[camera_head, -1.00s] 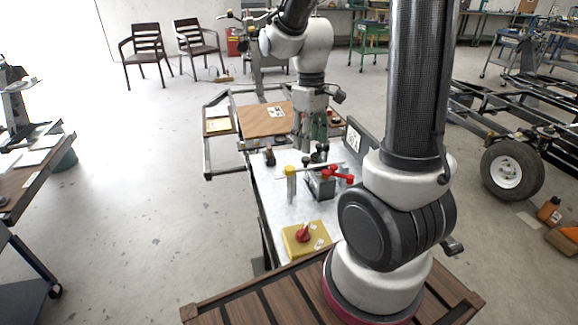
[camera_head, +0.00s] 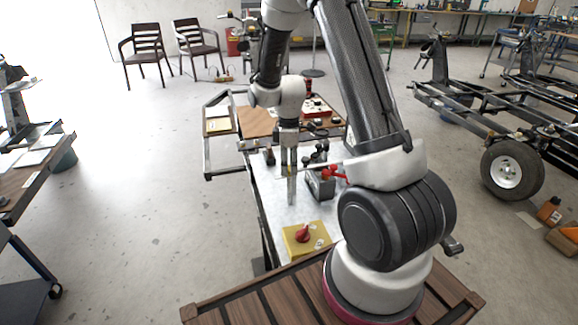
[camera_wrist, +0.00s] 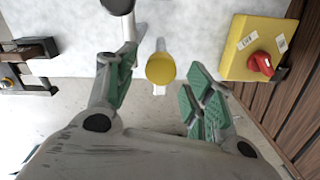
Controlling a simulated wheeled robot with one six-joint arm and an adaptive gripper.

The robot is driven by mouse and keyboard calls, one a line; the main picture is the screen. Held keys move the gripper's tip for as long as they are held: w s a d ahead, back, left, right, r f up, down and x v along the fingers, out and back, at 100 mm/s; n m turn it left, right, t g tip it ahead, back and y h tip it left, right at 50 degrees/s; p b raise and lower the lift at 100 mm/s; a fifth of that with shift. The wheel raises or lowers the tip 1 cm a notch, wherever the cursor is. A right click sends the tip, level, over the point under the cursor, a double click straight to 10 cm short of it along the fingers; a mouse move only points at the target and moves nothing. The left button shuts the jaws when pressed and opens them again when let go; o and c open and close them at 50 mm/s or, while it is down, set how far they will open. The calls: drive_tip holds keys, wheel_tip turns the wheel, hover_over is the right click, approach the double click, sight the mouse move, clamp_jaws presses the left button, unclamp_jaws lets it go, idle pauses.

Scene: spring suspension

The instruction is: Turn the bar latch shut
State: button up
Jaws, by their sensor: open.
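A grey upright bar with a yellow round end (camera_wrist: 160,68) stands near the left edge of the bench top; it looks like the bar latch. In the head view its lower part (camera_head: 291,192) shows below my fingers and its yellow top is mostly covered. My gripper (camera_wrist: 163,62) is open, pointing down over it. In the wrist view the yellow end lies between the two green-padded fingers, with a gap on each side. In the head view my gripper (camera_head: 290,170) overlaps the top of the bar. I see no grip on it.
A yellow box with a red knob (camera_head: 303,234) sits nearer my base. A dark block with black balls and a red handle (camera_head: 322,182) stands just right of the bar. A small black fixture (camera_head: 269,156) is beyond it to the left. The pale bench top (camera_head: 268,200) is clear between them.

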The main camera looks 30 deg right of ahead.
drive_tip(key=shift+f, duration=0.6)
drive_tip(key=shift+c, duration=0.3)
drive_tip(key=c, duration=0.9)
drive_tip(key=shift+c, duration=0.2)
